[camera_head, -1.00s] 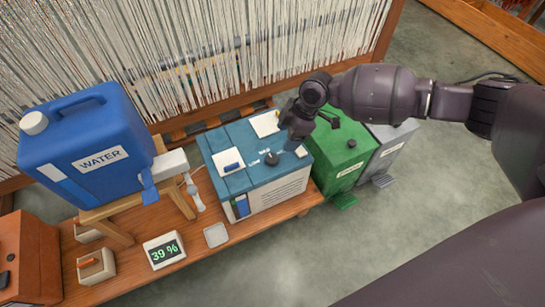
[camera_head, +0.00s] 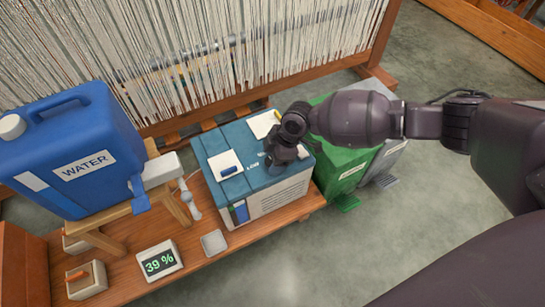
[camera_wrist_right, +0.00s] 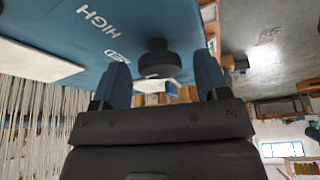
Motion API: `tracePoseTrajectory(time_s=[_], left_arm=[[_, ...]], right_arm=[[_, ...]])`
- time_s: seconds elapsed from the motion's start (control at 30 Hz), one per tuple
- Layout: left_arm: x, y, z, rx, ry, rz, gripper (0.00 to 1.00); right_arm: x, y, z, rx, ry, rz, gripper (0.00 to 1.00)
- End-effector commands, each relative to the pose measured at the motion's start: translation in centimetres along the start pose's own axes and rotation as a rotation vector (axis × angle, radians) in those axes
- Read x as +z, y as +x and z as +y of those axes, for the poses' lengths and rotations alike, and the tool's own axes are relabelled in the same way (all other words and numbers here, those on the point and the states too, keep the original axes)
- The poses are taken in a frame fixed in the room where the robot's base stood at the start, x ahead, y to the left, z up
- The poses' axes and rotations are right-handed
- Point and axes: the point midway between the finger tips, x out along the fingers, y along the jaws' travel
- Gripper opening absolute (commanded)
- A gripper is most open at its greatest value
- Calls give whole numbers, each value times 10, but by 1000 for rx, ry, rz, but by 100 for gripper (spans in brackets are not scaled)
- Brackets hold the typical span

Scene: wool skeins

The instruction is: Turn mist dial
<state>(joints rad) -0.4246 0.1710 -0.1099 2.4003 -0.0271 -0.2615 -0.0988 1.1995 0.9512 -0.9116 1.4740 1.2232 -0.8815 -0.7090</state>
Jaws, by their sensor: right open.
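The mist dial is a dark round knob (camera_wrist_right: 157,58) on the top of the blue-teal humidifier box (camera_head: 228,146). In the wrist view, HIGH and MED markings show beside the knob. My right gripper (camera_head: 278,164) is over the box top in the head view and hides the dial there. In the right wrist view my right gripper (camera_wrist_right: 163,76) is open, with one finger on each side of the knob. I cannot tell whether either finger touches it. My left gripper is not in view.
A blue WATER jug (camera_head: 72,150) stands on a wooden stand left of the box. A 39 % display (camera_head: 160,261) and a small pale tray (camera_head: 214,243) sit on the bench. A green bin (camera_head: 345,172) stands to the right. White warp threads hang behind.

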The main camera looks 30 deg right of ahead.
Motion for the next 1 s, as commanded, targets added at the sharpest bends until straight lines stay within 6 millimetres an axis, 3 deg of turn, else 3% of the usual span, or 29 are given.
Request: tracePoseTrajectory(time_s=[0.13,0.43,0.77,1.0], left_arm=[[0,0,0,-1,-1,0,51],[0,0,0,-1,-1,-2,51],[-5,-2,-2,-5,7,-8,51],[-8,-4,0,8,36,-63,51]], right_arm=[[0,0,0,0,0,0,65],[0,0,0,0,0,0,21],[-2,-3,0,21,46,1,21],[-5,-7,1,83,184,5,21]])
